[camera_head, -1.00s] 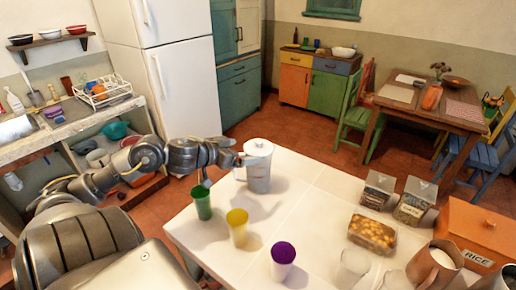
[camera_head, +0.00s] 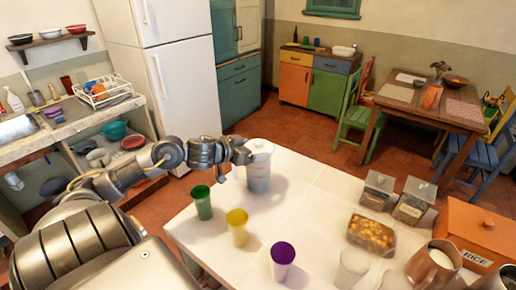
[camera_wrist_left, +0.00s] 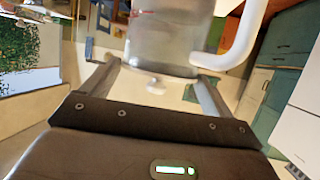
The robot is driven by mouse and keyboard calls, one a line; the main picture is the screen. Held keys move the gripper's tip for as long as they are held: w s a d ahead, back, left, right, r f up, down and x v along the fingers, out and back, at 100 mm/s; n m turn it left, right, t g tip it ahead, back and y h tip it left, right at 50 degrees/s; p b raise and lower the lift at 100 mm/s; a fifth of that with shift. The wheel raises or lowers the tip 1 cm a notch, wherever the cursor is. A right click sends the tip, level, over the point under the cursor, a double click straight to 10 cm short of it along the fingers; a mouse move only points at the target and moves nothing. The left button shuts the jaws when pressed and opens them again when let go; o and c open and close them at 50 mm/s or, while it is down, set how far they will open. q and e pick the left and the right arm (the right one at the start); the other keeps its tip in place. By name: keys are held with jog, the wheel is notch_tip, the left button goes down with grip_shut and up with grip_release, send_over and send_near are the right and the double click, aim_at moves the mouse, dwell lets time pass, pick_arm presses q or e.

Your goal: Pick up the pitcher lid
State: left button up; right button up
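The pitcher (camera_head: 258,175) stands upright near the table's far left corner, with the pale pitcher lid (camera_head: 259,147) on top. My left gripper (camera_head: 240,165) is at the pitcher's left side, around the height of its upper part. In the left wrist view the gripper (camera_wrist_left: 156,74) has its fingers spread wide, with the see-through pitcher body (camera_wrist_left: 170,38) just ahead of them and its white handle (camera_wrist_left: 245,38) at the right. I cannot tell whether a finger touches the pitcher. My right gripper is not in view.
On the white table (camera_head: 215,235) stand a green cup (camera_head: 202,203), a yellow cup (camera_head: 238,227) and a purple cup (camera_head: 282,260). A food container (camera_head: 371,236), two jars and an orange rice box (camera_head: 480,230) are at the right. The table's middle is clear.

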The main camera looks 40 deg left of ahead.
pick_arm(q)
jog(key=shift+r, duration=0.15)
jog(key=shift+c, duration=0.2)
jog(key=shift+r, duration=0.2)
notch_tip(320, 180, up, 2)
jog(key=shift+r, duration=0.1)
jog(key=s+d+r+p, duration=0.2)
jog(key=s+r+p, duration=0.8)
jog(key=s+p, duration=0.2)
jog(key=shift+s+d+p, duration=0.3)
jog(key=shift+s+d, duration=0.05)
jog(key=shift+s, duration=0.55)
